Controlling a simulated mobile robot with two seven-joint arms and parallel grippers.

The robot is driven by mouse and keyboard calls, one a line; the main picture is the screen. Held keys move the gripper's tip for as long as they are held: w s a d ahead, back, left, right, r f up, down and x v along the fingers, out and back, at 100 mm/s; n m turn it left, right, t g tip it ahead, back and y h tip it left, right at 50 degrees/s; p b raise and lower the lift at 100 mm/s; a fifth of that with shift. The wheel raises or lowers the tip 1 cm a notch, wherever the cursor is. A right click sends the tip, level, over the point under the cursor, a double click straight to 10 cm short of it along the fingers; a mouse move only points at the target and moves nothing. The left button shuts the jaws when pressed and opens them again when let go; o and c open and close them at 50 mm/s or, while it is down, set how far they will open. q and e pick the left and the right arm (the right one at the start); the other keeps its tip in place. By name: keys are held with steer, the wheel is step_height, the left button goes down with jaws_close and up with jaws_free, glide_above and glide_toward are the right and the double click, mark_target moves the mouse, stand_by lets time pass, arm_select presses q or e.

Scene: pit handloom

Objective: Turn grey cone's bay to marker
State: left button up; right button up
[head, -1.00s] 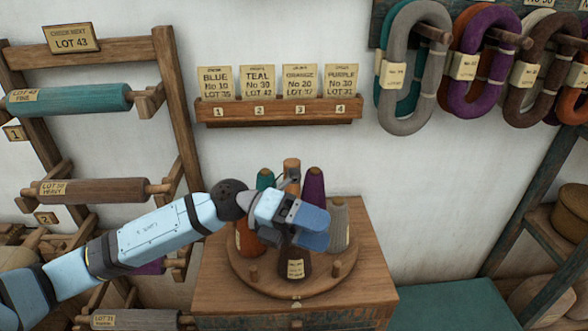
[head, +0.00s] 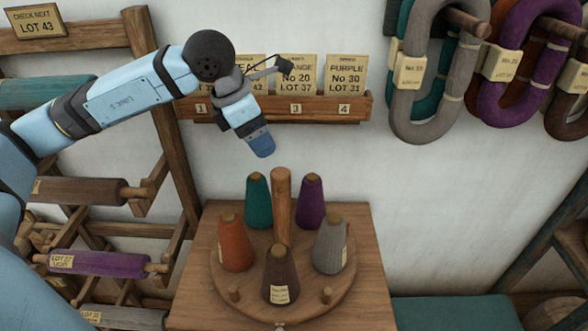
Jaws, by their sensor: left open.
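A round wooden turntable (head: 298,311) sits on a wooden cabinet top (head: 375,300), with a central wooden post (head: 282,205). The grey cone (head: 331,248) stands upright at its right. The brown cone (head: 281,276) stands at the front, closest to a small pale mark (head: 280,326) at the cabinet's front, perhaps the marker. The orange cone (head: 236,246) is at left, the teal cone (head: 258,203) back left and the purple cone (head: 310,203) back right. My left gripper (head: 262,150) is open and empty, above and behind the teal cone, apart from everything. My right gripper is out of view.
A wall rack (head: 362,106) with paper cards is behind my left gripper. Yarn rolls on a wooden frame (head: 170,130) stand at left. Looped hanks (head: 438,115) hang at upper right. A teal surface (head: 455,313) lies right of the cabinet.

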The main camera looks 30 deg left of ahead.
arm_select(q)
steer(key=p, duration=0.1)
glide_above(280, 172)
steer(key=s+a, duration=0.1)
steer(key=s, duration=0.1)
step_height(280, 172, down, 4)
steer(key=p+x, duration=0.1)
steer(key=x, duration=0.6)
steer(key=shift+w+f+p, duration=0.1)
steer(key=shift+f+p, duration=0.2)
steer(key=shift+p, duration=0.05)
steer(key=shift+w+d+f, duration=0.1)
steer(key=shift+w+f, duration=0.05)
steer(key=shift+f, duration=0.45)
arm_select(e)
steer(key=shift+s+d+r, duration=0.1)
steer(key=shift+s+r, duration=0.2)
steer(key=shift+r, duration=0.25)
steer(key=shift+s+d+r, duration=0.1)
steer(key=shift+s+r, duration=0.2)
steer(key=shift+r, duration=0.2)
arm_select(q)
steer(key=c, duration=1.3)
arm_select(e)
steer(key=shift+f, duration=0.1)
